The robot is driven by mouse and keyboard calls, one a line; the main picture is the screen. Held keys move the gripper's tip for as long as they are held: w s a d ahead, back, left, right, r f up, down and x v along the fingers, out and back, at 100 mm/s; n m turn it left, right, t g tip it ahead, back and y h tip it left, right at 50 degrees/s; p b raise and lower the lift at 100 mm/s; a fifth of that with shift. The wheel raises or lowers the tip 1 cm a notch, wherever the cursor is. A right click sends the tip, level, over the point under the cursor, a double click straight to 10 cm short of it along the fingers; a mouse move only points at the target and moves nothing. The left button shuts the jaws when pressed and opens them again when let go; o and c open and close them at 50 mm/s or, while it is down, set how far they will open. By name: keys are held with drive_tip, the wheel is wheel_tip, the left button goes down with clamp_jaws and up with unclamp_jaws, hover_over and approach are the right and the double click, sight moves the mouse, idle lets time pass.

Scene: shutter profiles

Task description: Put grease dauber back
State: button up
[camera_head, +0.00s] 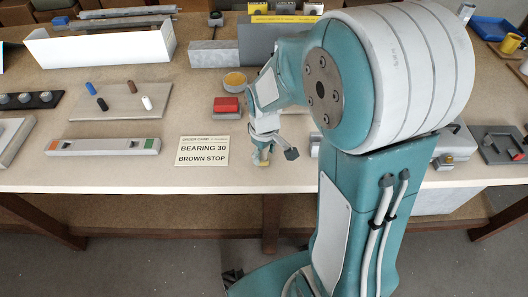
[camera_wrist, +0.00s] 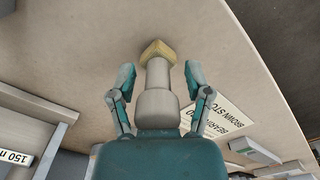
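The likely grease dauber (camera_wrist: 156,76) is a pale grey stepped shaft with a yellowish tip, seen between my fingers in the wrist view. Its yellowish tip (camera_wrist: 158,49) points away from my palm, and its near end is hidden by my gripper body. My gripper (camera_wrist: 158,74) has its teal fingers spread on either side of the shaft, with a visible gap on each side. In the head view my gripper (camera_head: 263,152) is low over the front of the table, with the yellowish tip (camera_head: 263,165) below it. I cannot tell whether the tip touches the table.
A card (camera_head: 203,151) reading BEARING 30, BROWN STOP lies left of my gripper. My arm hides much of the right side.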

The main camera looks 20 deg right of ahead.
wheel_tip(320, 180, up, 11)
drive_tip(key=shift+r, duration=0.1)
drive_tip(key=shift+s+r, duration=0.1)
drive_tip(key=shift+r, duration=0.5)
drive_tip(key=s+r+m+t, duration=0.2)
drive_tip(key=s+r, duration=0.1)
drive_tip(key=s, duration=0.4)
drive_tip(key=s+r+m+t, duration=0.3)
drive_tip(key=s, duration=0.3)
drive_tip(key=shift+s+r+t, duration=0.2)
drive_tip(key=shift+s+t, duration=0.1)
drive_tip(key=shift+s, duration=0.1)
drive_tip(key=shift+c, duration=0.5)
